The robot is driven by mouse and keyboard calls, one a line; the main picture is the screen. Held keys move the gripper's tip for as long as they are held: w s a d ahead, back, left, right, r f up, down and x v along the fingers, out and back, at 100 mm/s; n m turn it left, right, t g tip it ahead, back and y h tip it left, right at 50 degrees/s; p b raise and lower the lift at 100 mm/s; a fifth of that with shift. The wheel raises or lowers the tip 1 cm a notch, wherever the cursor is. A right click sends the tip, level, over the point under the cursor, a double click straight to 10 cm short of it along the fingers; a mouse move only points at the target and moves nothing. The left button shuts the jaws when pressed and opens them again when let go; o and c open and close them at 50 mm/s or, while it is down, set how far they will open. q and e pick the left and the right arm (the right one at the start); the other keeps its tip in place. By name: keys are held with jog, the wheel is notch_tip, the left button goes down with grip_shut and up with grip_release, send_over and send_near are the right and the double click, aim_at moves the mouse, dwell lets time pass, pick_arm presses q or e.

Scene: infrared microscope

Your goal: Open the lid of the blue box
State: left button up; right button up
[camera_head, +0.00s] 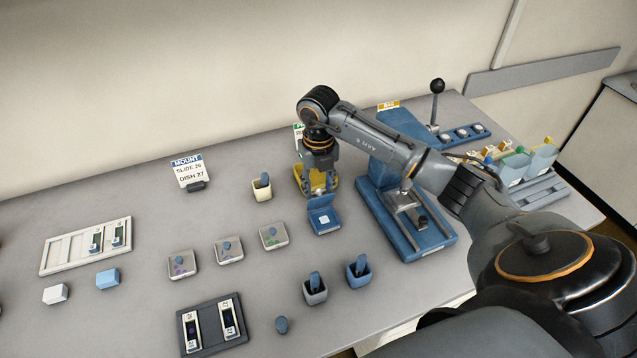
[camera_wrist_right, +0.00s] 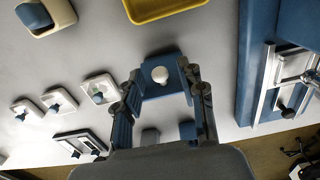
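The blue box (camera_head: 324,228) stands on the table near its middle, just in front of a yellow tray. A blue panel rises at its back, and a small pale square shows in front of it; I cannot tell for sure how far the lid is open. In the right wrist view the blue box (camera_wrist_right: 155,92) shows between the fingers, with a round white piece on it. My right gripper (camera_head: 319,188) points down above and behind the box, over the yellow tray's area. Its fingers (camera_wrist_right: 160,72) are spread apart with nothing gripped. My left gripper is not in view.
The yellow tray (camera_head: 301,182) sits directly behind the box. A blue microscope base (camera_head: 415,250) stands close on the right. Blue and grey cups (camera_head: 359,273) are in front. Several small clear cases (camera_head: 274,237) lie to the left, with bare table between.

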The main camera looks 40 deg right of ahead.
grip_shut()
jog(key=shift+w, duration=0.1)
jog(key=shift+w+d+f+g+y+b, duration=0.15)
jog(key=shift+w+g+y+b, duration=0.15)
jog(key=shift+w+g+b, duration=0.65)
jog(key=shift+w+d+f+g+y+b, duration=0.15)
jog(key=shift+w+g+b, duration=0.1)
jog(key=shift+g+b, duration=0.3)
jog(key=shift+w+f+g+y+b, duration=0.1)
jog(key=shift+w+g+y+b, duration=0.2)
jog(key=shift+g, duration=0.4)
jog(key=shift+w+g+b, duration=0.15)
jog(key=shift+g+b, duration=0.15)
jog(key=shift+g, duration=0.1)
jog(key=shift+w+d+f+g, duration=0.15)
jog(key=shift+w+f+g, duration=0.05)
jog(key=shift+g, duration=0.2)
grip_release()
